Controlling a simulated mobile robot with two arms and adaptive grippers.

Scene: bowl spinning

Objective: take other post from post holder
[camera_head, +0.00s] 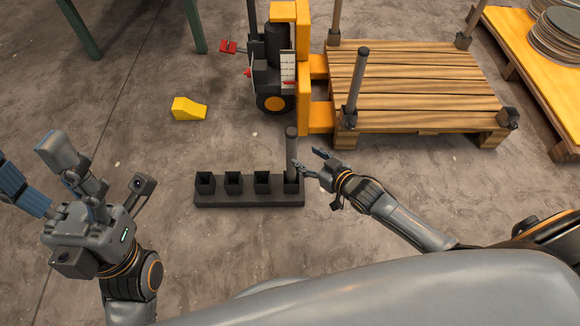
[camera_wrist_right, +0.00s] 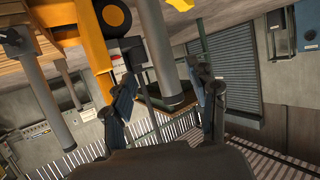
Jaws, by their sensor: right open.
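The black post holder (camera_head: 250,200) lies on the floor with a row of several square sockets. A grey post (camera_head: 291,150) stands upright in its rightmost socket; the other sockets look empty. My right gripper (camera_head: 309,160) is open beside the post's right side, with one finger reaching close to it. In the right wrist view, which is upside down, the post (camera_wrist_right: 161,55) shows between the spread fingers of this gripper (camera_wrist_right: 168,98); contact cannot be told. My left gripper (camera_head: 42,176) is at the far left, open and empty, away from the holder.
A wooden pallet (camera_head: 415,85) stands behind on the right, with posts at three corners and an empty corner socket (camera_head: 508,118) at front right. A yellow forklift (camera_head: 302,60) adjoins it. A yellow wedge (camera_head: 188,109) lies on the floor. Floor left of the holder is clear.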

